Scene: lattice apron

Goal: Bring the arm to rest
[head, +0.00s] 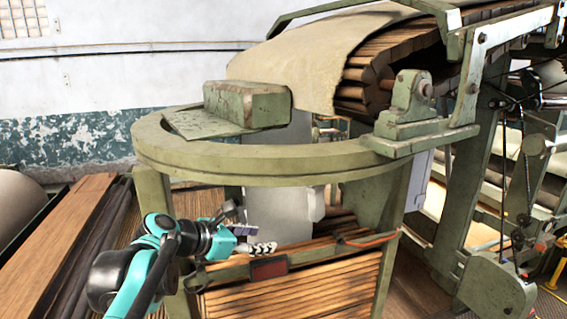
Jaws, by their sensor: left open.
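My left gripper (256,238) is open, at the end of my teal and black left arm, which comes in from the lower left. It is in front of the green ring-shaped frame (285,160), below the ring's rim and just above a green crossbar (330,253). I see nothing between its fingers, though they are small in the view. I cannot tell whether it touches the crossbar or stands apart from it. My right gripper is not in view.
Wooden slats (290,296) are stacked below the crossbar. A machine with a slatted roller (385,62) and beige cloth (300,55) stands at the right. Long planks (60,240) lie at the left. A green block (247,104) sits on the ring.

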